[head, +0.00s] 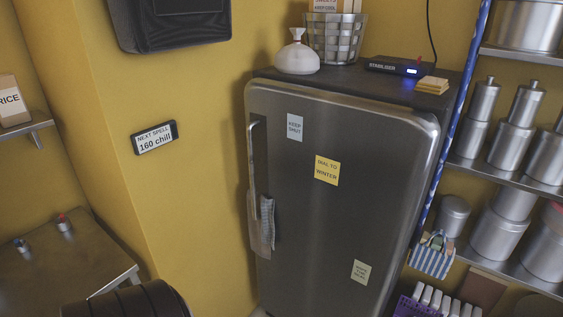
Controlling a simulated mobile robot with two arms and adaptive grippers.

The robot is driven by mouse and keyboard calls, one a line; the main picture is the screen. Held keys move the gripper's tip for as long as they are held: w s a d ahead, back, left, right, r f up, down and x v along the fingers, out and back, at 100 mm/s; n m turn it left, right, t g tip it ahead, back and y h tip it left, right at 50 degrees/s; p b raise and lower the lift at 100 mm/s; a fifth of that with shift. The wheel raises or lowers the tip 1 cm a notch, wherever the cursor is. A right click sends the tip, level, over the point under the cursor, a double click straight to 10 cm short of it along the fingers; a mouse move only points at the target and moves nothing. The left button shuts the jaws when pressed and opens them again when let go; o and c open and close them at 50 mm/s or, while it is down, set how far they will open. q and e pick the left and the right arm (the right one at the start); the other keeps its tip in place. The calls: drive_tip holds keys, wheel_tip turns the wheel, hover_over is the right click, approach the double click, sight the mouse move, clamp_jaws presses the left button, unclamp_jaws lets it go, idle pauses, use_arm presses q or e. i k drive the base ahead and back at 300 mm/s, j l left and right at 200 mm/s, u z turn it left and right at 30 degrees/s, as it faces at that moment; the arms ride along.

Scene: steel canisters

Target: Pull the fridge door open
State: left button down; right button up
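The fridge (340,220) stands against the yellow wall in the middle of the head view. Its grey steel door looks shut. A long vertical handle (256,155) runs down the left side of the door. A checked cloth (267,222) hangs at the lower end of the handle, with a tan piece beside it. Several notes are stuck on the door, among them a yellow one (327,170) reading "dial to winter". The fridge's lower part is cut off by the frame. Neither gripper shows in the view.
On the fridge top are a tied white sack (297,56), a metal basket (334,38), a black stabiliser box (397,67) and yellow pads (432,85). Shelves of steel canisters (518,110) stand close on the right. A table (50,260) is at the lower left. A dark rounded object (127,302) is at the bottom.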

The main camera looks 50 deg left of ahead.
sight(339, 181)
drive_tip(key=u, duration=1.3)
